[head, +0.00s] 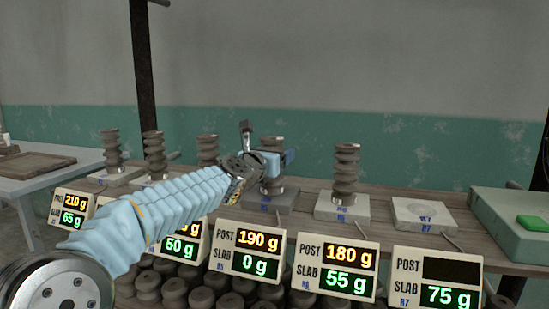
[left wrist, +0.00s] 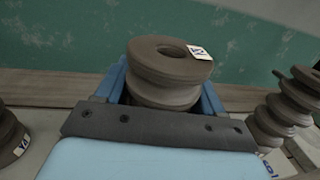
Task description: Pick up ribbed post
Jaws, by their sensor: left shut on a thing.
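My left gripper (head: 277,158) reaches in from the left and is shut on a grey-brown ribbed post (head: 271,185) near its top. The post is upright over a grey slab (head: 280,202); I cannot tell whether it touches the slab. In the left wrist view the post's round top (left wrist: 165,62), with a central hole and a small white tag, sits between the blue fingers of the left gripper (left wrist: 165,92). The gripper and arm hide part of the post in the head view. My right gripper is not in view.
Another ribbed post (head: 346,175) stands close on the right, and several stand to the left, such as this post (head: 207,149). An empty slab (head: 422,214) is farther right. Display signs (head: 247,250) line the front. A green pad (head: 533,222) lies at far right.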

